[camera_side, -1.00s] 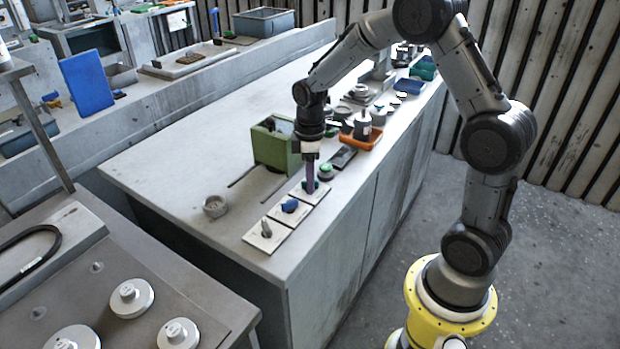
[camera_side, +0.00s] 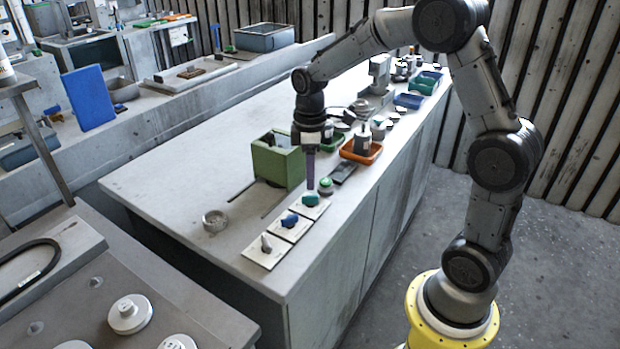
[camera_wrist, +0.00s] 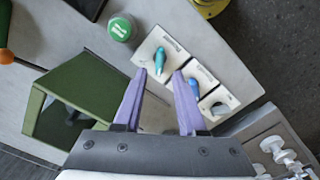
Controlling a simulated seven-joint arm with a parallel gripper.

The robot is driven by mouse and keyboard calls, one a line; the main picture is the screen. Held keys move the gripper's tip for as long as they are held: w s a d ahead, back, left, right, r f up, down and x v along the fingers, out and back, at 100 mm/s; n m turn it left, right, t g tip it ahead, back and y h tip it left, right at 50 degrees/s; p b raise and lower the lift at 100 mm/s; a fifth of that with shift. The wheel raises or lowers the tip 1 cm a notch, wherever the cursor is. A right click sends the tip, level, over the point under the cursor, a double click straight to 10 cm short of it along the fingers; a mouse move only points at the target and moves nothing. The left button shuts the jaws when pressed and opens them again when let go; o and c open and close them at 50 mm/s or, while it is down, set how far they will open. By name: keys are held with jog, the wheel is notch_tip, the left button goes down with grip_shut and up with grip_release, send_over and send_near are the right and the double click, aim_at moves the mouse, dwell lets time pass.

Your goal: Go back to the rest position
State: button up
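My gripper (camera_side: 310,187) has purple fingers pointing down, just above the teal part (camera_side: 311,199). In the wrist view the fingertips (camera_wrist: 160,75) stand apart with nothing held between them, so it is open. The teal part (camera_wrist: 159,62) lies on a white labelled card (camera_wrist: 172,40), showing beyond the fingertip gap. A blue part (camera_side: 289,220) lies on the middle card, and a grey part (camera_side: 265,243) lies on the card nearest the bench's near corner. Both also show at the right of the wrist view, blue (camera_wrist: 193,83) and grey (camera_wrist: 218,108).
A green open box (camera_side: 277,160) stands left of my gripper. A green-lidded round jar (camera_side: 326,186), a dark flat block (camera_side: 343,172) and an orange tray (camera_side: 361,152) are close by. A small grey ring dish (camera_side: 214,220) sits on the otherwise clear left side of the bench (camera_side: 170,180).

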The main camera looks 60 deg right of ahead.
jog(key=shift+a+r, duration=0.15)
jog(key=shift+r, duration=0.1)
jog(key=s+a+r+t, duration=0.2)
jog(key=s+a+r, duration=0.15)
jog(key=r, duration=0.25)
jog(key=s+a+r+t, duration=0.2)
jog(key=s+r, duration=0.2)
jog(key=r, duration=0.2)
jog(key=s+a+f+m+t, duration=0.1)
jog(key=s+a+f+m, duration=0.1)
jog(key=s+m, duration=0.5)
jog(key=s+a, duration=0.1)
jog(key=s, duration=0.5)
jog(key=shift+s+t, duration=0.3)
jog(key=shift+a, duration=0.1)
